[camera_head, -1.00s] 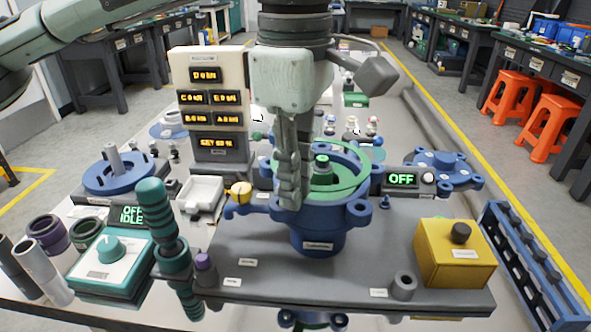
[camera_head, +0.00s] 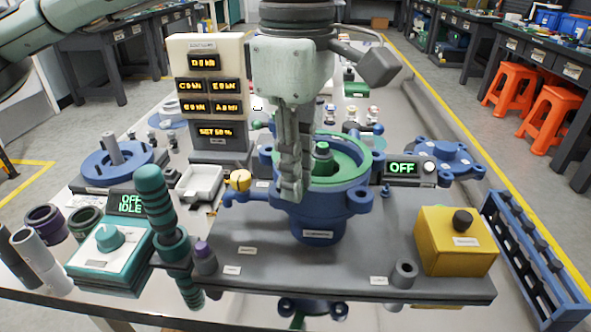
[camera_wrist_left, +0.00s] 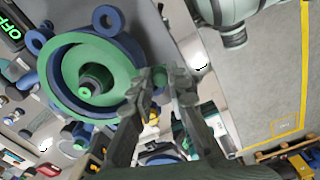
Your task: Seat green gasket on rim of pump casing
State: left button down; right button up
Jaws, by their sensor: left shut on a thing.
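The green gasket (camera_head: 361,156) is a flat ring lying at the top of the blue pump casing (camera_head: 318,222), around a dark central hub with a green tip (camera_head: 322,150). In the left wrist view the gasket (camera_wrist_left: 62,78) covers much of the blue rim, and blue shows along its outer edge. Whether it touches the rim all round I cannot tell. My left gripper (camera_head: 291,192) points down at the casing's near left side. Its fingers (camera_wrist_left: 163,82) are shut at the gasket's edge, on what looks like its green tab. The fingers hide the gasket's left part. My right gripper is out of view.
A yellow valve knob (camera_head: 240,180) stands left of the casing, with a teal-handled tool (camera_head: 158,215) nearer. A yellow box (camera_head: 455,245) and a blue rack (camera_head: 530,265) are at the right. The grey plate (camera_head: 320,270) in front is mostly clear.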

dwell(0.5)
pick_arm(q)
jog(key=shift+f+b, duration=0.75)
jog(key=shift+b, duration=0.25)
dwell(1.1)
jog(key=c, duration=1.4)
grip_release()
notch_tip(320, 180, up, 8)
jog(key=p, duration=0.5)
jog(key=shift+r, duration=0.55)
